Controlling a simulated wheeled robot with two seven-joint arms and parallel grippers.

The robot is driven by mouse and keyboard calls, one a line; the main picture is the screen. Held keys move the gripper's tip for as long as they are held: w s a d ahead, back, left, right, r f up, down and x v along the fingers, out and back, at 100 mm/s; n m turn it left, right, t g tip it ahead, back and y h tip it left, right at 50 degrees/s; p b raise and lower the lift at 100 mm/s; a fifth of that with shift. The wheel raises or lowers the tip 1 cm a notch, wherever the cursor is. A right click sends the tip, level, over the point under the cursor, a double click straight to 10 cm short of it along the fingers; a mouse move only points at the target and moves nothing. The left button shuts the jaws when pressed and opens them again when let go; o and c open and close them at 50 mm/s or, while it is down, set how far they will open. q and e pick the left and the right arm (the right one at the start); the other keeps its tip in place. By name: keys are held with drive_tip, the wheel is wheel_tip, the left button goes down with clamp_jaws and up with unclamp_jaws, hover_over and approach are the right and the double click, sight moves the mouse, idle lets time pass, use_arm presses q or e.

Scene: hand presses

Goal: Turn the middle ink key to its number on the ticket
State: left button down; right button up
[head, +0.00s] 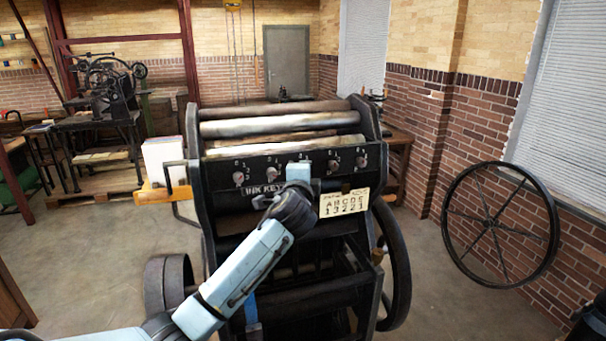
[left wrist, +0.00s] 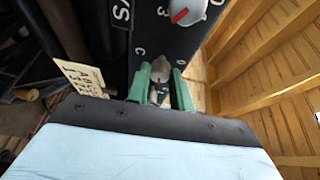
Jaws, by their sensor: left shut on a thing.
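The dark ink-key panel of the press carries a row of grey keys with red pointers, such as the two at its right, D (head: 333,165) and E (head: 361,161). My left gripper (head: 299,172) covers the middle key in the head view. In the left wrist view its green fingers (left wrist: 161,78) are shut around the middle grey key (left wrist: 160,68), beside the letter C. A bit of red shows on that key, but I cannot tell which number it points to. The cream ticket (head: 344,202) reads A B C D E over 1 3 2 2 1. My right gripper is out of view.
A neighbouring key (left wrist: 186,14) with a red pointer is close to the fingers. The press rollers (head: 280,124) lie above the panel. A large black handwheel (head: 394,262) stands at the press's right side. Another wheel leans against the brick wall.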

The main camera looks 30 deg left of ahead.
use_arm(q)
drive_tip(key=c, duration=1.2)
unclamp_jaws()
drive_tip(key=shift+c, duration=0.2)
drive_tip(key=shift+s, duration=0.1)
drive_tip(key=b+v, duration=0.2)
drive_tip(key=v, duration=1.1)
